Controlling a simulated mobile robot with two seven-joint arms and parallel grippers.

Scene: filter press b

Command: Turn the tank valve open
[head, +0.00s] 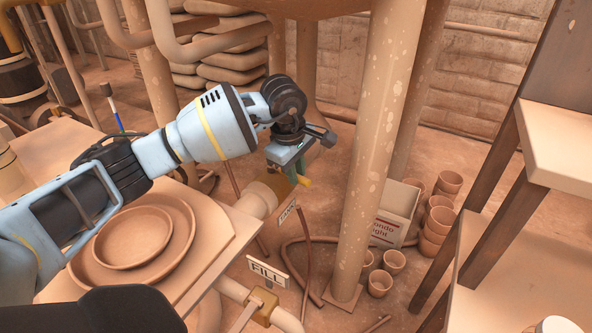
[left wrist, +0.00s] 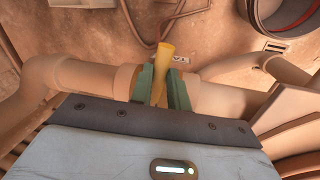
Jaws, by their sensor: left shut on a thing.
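My left gripper (head: 297,172) reaches in from the left, past the wooden table, and its green fingers are shut on a yellow valve handle (head: 305,182). In the left wrist view the yellow handle (left wrist: 164,56) stands between the two green fingers (left wrist: 162,82) and sticks out past their tips, slightly tilted. The handle crosses a clay-coloured pipe (left wrist: 85,78) there. The fingers and arm hide the valve body. A small white label (head: 287,211) hangs just below; its lettering is too small to read surely. My right gripper is not in view.
A "FILL" sign (head: 268,272) stands by a brass-coloured valve block (head: 262,306) lower down. A thick spotted post (head: 372,150) rises right of the gripper. Plates (head: 128,238) lie on the table under my arm. Clay pots (head: 438,220) and a box (head: 397,212) stand behind.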

